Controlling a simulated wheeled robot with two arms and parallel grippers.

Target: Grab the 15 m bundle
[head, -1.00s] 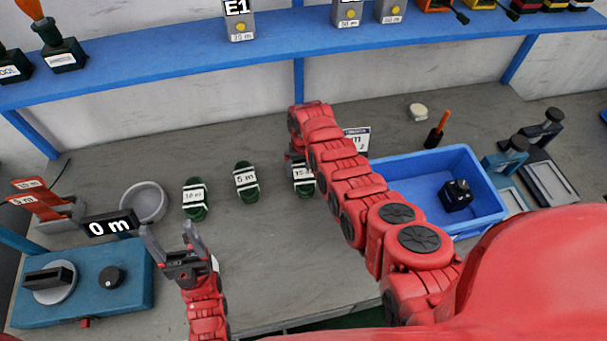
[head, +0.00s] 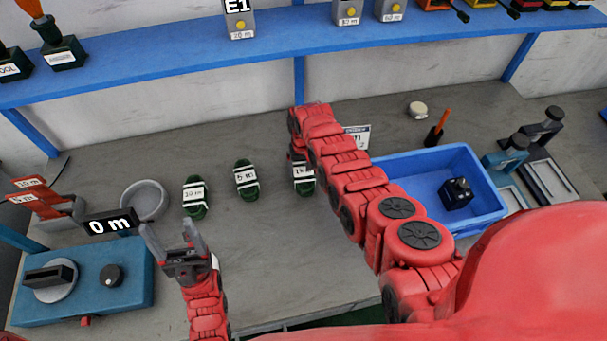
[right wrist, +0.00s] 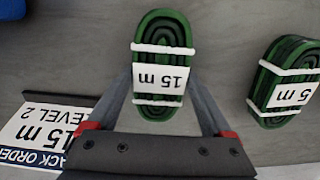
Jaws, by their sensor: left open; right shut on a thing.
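The 15 m bundle (head: 304,187) is a green coil with white bands and a white label, partly hidden by my right arm in the head view. In the right wrist view the 15 m bundle (right wrist: 162,35) sits between the two fingers of my right gripper (right wrist: 160,88), which is shut on it. Whether it is clear of the bench cannot be told. My left gripper (head: 169,234) is open and empty above the front left of the bench.
The 5 m bundle (head: 246,180) and another green bundle (head: 195,196) lie to the left. An order card (right wrist: 45,132) reading 15 m stands close to my right gripper. A blue bin (head: 415,180) holding a black block (head: 456,193) is to the right. A grey dish (head: 144,201) is at left.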

